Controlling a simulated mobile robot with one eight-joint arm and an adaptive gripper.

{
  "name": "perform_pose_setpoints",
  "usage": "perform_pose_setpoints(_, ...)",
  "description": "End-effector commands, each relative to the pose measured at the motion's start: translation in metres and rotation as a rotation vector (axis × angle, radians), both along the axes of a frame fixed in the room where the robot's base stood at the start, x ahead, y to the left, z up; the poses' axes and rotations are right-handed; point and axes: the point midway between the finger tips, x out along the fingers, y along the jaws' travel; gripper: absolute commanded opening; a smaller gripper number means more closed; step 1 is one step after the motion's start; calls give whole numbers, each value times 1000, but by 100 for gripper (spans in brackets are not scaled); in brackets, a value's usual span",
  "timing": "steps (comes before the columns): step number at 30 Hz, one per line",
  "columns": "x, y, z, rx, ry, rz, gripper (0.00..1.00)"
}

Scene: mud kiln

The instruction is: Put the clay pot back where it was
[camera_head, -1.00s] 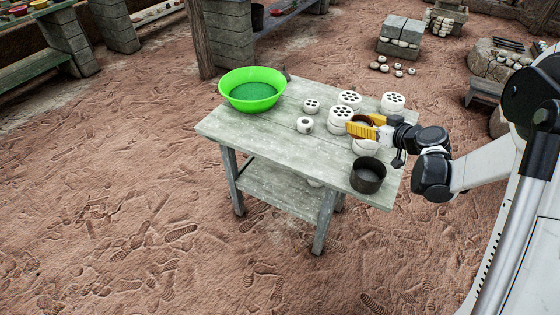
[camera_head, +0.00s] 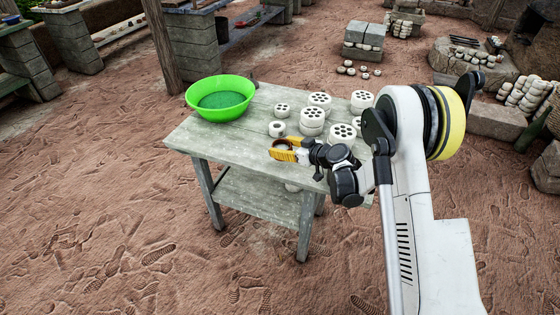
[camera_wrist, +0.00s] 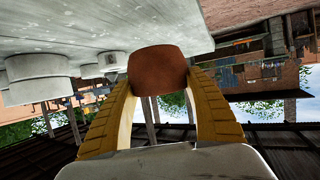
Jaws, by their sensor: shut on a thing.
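The brown clay pot (camera_wrist: 158,70) is between the two yellow fingers of my gripper (camera_wrist: 160,98), which are shut on it, in the wrist view. That view is upside down, with the table at the top. In the head view, my gripper (camera_head: 284,151) reaches over the front middle of the grey wooden table (camera_head: 222,143), and little of the pot (camera_head: 282,146) shows between the fingers. I cannot tell whether the pot touches the tabletop.
A green basin (camera_head: 220,97) stands at the table's left end. White perforated clay discs (camera_head: 312,116) and a small white ring (camera_head: 277,129) stand behind my gripper. The table's front left is clear.

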Motion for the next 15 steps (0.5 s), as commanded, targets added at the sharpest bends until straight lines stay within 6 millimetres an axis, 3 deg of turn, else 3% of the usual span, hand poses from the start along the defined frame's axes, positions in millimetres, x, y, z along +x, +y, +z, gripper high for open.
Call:
perform_pose_setpoints(5,-2,8,-9,1,0,0,18)
perform_pose_setpoints(12,-1,8,-45,1,0,0,18)
perform_pose_setpoints(15,-1,8,-45,1,0,0,18)
